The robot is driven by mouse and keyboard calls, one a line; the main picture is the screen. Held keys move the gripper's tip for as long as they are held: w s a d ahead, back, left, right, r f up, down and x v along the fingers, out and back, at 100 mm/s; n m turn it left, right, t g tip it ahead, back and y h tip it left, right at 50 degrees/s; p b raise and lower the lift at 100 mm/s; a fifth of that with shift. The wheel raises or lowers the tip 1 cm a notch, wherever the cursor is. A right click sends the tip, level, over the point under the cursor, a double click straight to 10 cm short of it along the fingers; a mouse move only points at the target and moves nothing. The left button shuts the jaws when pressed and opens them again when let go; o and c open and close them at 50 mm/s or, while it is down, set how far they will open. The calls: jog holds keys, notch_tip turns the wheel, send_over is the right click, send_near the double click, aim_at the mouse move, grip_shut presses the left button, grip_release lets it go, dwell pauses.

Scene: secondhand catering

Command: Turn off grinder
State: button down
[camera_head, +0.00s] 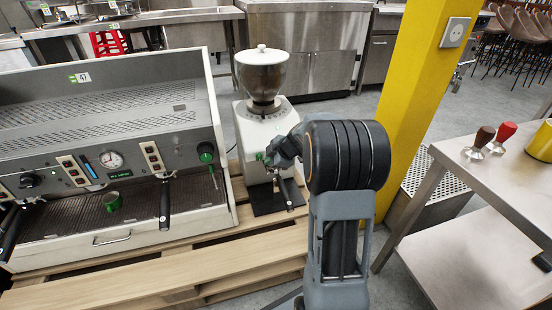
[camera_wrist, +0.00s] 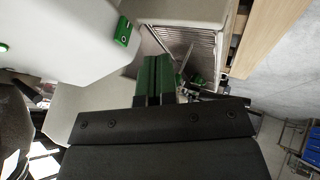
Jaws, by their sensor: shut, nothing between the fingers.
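The grinder (camera_head: 255,120) is a pale body with a brown bean hopper (camera_head: 262,75) on top, standing right of the espresso machine. In the wrist view its white body (camera_wrist: 70,40) fills the upper left. A green switch (camera_wrist: 123,32) with a white round mark sits on that body. My gripper (camera_wrist: 157,60) is shut and empty, its dark green fingers just below and right of the switch, seemingly apart from it. In the head view my gripper (camera_head: 277,155) is at the grinder's front, partly hidden by my wrist.
The espresso machine (camera_head: 110,140) stands close on the left, on a wooden pallet (camera_head: 170,265). A yellow pillar (camera_head: 415,80) rises on the right. Beyond it a steel table (camera_head: 500,185) holds two tampers (camera_head: 480,142). Open floor lies behind the grinder.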

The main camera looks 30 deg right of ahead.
aim_at(259, 158)
jog(key=w+f, duration=0.3)
jog(key=w, duration=0.3)
jog(key=shift+w+a+b, duration=0.2)
jog(key=shift+a+b, duration=0.1)
jog(key=shift+b, duration=0.05)
